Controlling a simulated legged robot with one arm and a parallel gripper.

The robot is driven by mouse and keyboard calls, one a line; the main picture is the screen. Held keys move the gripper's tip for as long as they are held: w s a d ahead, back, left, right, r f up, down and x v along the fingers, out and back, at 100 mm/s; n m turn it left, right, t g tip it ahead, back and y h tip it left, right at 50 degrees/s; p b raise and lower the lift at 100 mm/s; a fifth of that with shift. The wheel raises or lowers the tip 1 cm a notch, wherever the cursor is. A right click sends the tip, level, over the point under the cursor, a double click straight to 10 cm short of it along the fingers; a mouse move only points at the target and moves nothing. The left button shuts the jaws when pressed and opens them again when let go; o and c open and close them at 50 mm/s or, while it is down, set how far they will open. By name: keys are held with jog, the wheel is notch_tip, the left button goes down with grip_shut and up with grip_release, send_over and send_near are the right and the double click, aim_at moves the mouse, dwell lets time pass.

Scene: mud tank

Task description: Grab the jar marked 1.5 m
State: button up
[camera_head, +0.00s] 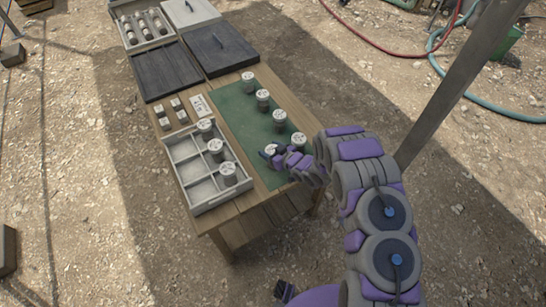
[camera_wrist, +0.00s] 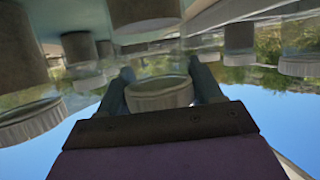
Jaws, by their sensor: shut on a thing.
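My gripper (camera_head: 270,153) is at the near left part of the green mat (camera_head: 235,112) and is shut on a jar with a pale lid (camera_head: 271,148). In the wrist view, which looks upside down, the same jar (camera_wrist: 160,95) sits between my two dark fingers (camera_wrist: 160,90). Its marking is too small to read, and I cannot tell whether it touches the mat. Other pale-lidded jars stand along the mat's right side: one at the far end (camera_head: 248,82), then others (camera_head: 263,99) (camera_head: 280,121), and the nearest (camera_head: 299,141) just right of my gripper.
A pale divided tray (camera_head: 211,205) on the wooden table (camera_head: 238,228) holds three jars in its right column. Small blocks (camera_head: 165,123) and a label card (camera_head: 200,106) lie behind it. Dark lids (camera_head: 220,48) and another tray stand farther back. A post rises at right.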

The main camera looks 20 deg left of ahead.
jog(key=shift+f, duration=0.1)
jog(key=c, duration=0.5)
jog(key=shift+o, duration=0.2)
